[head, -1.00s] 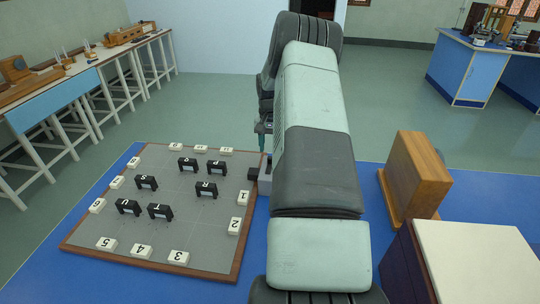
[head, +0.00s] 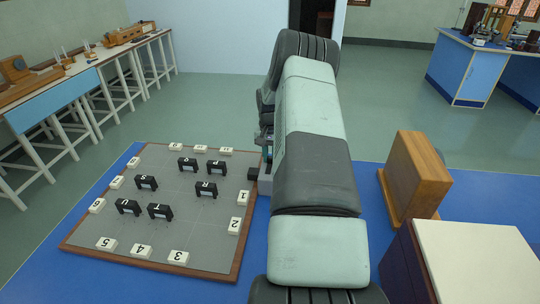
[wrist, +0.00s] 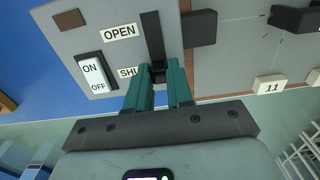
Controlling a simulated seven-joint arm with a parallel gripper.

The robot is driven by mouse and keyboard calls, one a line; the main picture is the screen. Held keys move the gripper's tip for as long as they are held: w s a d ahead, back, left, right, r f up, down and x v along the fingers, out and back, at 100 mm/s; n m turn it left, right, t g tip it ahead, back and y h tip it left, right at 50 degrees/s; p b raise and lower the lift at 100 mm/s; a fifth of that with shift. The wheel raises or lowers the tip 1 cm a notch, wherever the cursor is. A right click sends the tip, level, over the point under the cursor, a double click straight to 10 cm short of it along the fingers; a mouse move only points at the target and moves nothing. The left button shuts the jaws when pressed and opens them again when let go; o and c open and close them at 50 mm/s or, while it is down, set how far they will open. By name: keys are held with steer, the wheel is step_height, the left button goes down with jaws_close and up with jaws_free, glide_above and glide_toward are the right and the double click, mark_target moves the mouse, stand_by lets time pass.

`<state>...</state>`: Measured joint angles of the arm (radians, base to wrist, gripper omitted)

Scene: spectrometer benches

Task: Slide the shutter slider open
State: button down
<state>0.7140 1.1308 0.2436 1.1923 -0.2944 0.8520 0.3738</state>
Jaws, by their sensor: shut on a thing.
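In the wrist view, a grey panel (wrist: 100,38) carries the labels OPEN (wrist: 120,32) and SHUT (wrist: 127,72), the latter partly covered by a finger. A dark slot (wrist: 152,35) runs beside the labels. The small dark shutter slider (wrist: 158,72) sits at the slot's SHUT end, between the tips of my teal-fingered gripper (wrist: 159,80). The gripper is shut on it. In the head view my arm hides most of the panel's housing (head: 265,186) and the slider.
An ON/OFF switch (wrist: 93,72) and a black block (wrist: 199,28) flank the slot. Left of the housing lies a grey board (head: 190,225) with numbered white blocks and black arches. A wooden box (head: 418,175) stands to the right on the blue table.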

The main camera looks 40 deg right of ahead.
mark_target(268, 172)
steer(key=shift+s+a, duration=1.75)
steer(key=shift+a, duration=0.1)
steer(key=c, duration=1)
jaws_free()
steer(key=shift+d+r, duration=0.1)
step_height(268, 172, up, 11)
